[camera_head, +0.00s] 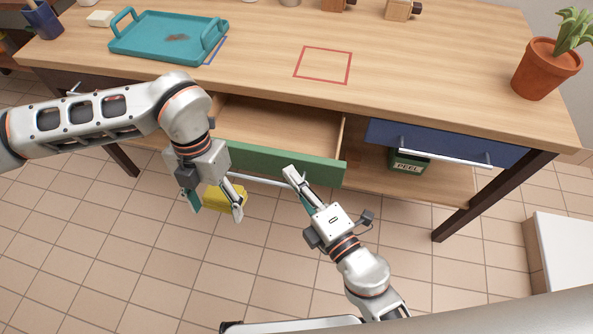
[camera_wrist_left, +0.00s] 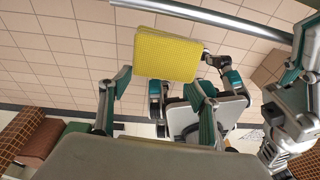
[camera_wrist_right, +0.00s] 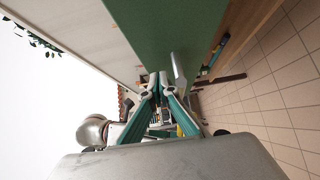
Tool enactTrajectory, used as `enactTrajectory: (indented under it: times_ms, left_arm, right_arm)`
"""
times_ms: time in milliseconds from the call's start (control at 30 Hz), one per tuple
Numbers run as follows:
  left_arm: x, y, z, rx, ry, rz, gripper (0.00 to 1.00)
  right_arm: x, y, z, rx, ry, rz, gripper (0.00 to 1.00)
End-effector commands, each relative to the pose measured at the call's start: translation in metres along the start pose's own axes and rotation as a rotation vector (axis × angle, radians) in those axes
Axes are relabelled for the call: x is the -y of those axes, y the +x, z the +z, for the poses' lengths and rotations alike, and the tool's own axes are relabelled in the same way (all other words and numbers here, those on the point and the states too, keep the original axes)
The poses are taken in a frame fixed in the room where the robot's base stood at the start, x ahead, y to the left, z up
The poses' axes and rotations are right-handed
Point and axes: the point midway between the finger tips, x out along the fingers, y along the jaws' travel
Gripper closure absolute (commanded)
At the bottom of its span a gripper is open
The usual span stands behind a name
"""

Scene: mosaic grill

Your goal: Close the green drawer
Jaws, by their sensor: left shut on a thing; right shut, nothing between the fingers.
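The green drawer (camera_head: 285,164) is pulled out below the tabletop, its empty wooden inside (camera_head: 270,118) showing. A silver bar handle (camera_head: 258,181) runs along its front. My right gripper (camera_head: 290,174) is shut and empty, its tips at the drawer front near the right end of the handle. I cannot tell whether they touch. In the right wrist view the shut fingers (camera_wrist_right: 156,88) point at the green front (camera_wrist_right: 170,35). My left gripper (camera_head: 217,210) is shut on a yellow sponge (camera_head: 214,197), left of the handle and in front of the desk. The sponge (camera_wrist_left: 168,53) shows between its fingers in the left wrist view.
A closed blue drawer (camera_head: 440,144) is to the right, above a green box marked PEEL (camera_head: 408,162) on the lower shelf. On the desk are a teal tray (camera_head: 150,50), a red square outline (camera_head: 323,65) and a potted plant (camera_head: 545,70). The floor in front is clear.

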Motion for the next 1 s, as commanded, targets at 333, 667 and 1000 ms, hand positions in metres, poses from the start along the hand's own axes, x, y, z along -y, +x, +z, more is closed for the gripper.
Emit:
enactTrajectory:
  times_ms: [333,667,1000]
  left_arm:
    - [0.000,0.003,0.000,-0.005,0.000,-0.002,0.56]
    - [0.000,-0.003,0.000,0.004,0.000,0.001,0.56]
    - [0.000,-0.062,0.001,0.080,0.000,0.029,0.56]
  right_arm:
    - [-0.001,-0.001,-0.004,0.001,0.000,0.001,1.00]
    - [-0.003,0.003,0.000,0.001,-0.002,0.003,1.00]
    - [-0.011,0.051,0.048,0.003,-0.008,0.013,1.00]
